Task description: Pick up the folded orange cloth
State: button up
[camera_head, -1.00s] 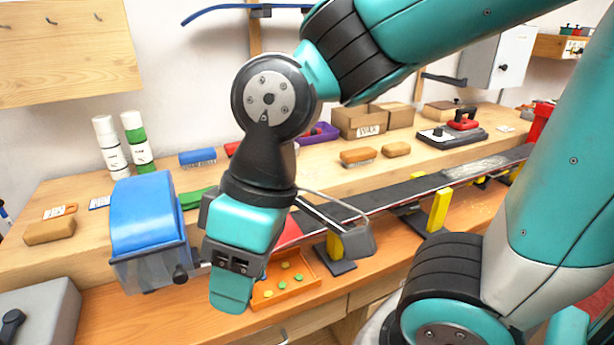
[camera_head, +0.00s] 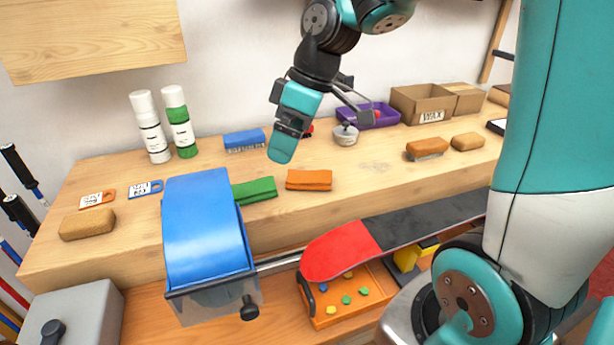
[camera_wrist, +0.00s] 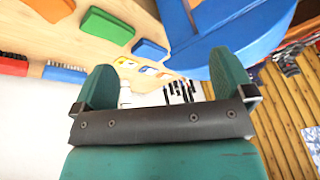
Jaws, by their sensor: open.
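The folded orange cloth (camera_head: 309,180) lies flat near the front of the raised wooden shelf, just right of a folded green cloth (camera_head: 254,190). In the wrist view the orange cloth (camera_wrist: 50,8) is cut off by the top left edge, with the green cloth (camera_wrist: 107,25) beside it. My gripper (camera_head: 281,150) hangs up and left of the orange cloth in the head view, apart from it. The wrist view shows its two teal fingers (camera_wrist: 165,80) spread with nothing between them.
A blue brush (camera_head: 245,140) stands behind the cloths. A blue roll in a holder (camera_head: 205,230) stands at front left. A red-tipped board (camera_head: 340,250) lies in front, above an orange tray (camera_head: 362,312).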

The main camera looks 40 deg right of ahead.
jog(key=n+t, duration=0.1)
send_near(310, 176)
jog(key=f, duration=0.1)
jog(key=a+f+p, duration=0.1)
jog(key=f+p, duration=0.1)
jog(key=shift+w+a+f+n+h, duration=0.3)
jog(key=shift+h, duration=0.1)
jog(key=shift+p+x, duration=1.25)
jog(key=shift+x, duration=1.55)
jog(key=shift+w+r, duration=0.1)
jog(key=shift+w, duration=0.05)
jog(key=c, duration=1)
jog(key=shift+c, duration=0.2)
notch_tip(310, 176, up, 20)
jog(key=b, duration=0.3)
